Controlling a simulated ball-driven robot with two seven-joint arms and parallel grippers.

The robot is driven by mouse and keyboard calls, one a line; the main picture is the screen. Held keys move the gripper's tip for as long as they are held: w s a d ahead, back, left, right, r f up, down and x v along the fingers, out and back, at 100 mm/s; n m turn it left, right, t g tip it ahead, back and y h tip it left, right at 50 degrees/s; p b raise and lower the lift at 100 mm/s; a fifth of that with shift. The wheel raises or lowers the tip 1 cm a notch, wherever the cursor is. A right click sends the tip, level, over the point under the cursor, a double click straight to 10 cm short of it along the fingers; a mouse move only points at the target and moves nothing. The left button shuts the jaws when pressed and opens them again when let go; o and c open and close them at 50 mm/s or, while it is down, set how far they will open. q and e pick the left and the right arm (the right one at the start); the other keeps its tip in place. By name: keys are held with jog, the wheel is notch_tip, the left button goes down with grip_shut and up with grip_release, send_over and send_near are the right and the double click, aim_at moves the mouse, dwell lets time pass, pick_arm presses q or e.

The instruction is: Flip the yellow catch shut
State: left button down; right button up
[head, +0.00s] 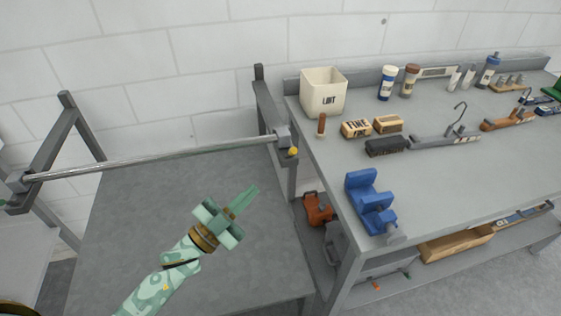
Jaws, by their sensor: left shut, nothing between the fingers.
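The small yellow catch (293,151) sits at the bracket (283,137) that carries the right end of the metal bar (150,158). It is too small to tell whether it is open or shut. My left gripper (246,199) is pale green. It is shut and empty, in front of the grey table, below and left of the catch and clear of it. Its fingers point up and right. My right gripper is not in view.
A grey table (130,230) fills the space under the bar. To the right, a workbench (480,175) holds a blue vise (370,205) near its front corner, a white LINT bin (323,98), brushes and bottles. An orange case (317,209) stands below.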

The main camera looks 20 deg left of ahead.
aim_at(290, 153)
pick_arm(q)
jog(key=x, duration=1)
jog(key=shift+w+d, duration=0.1)
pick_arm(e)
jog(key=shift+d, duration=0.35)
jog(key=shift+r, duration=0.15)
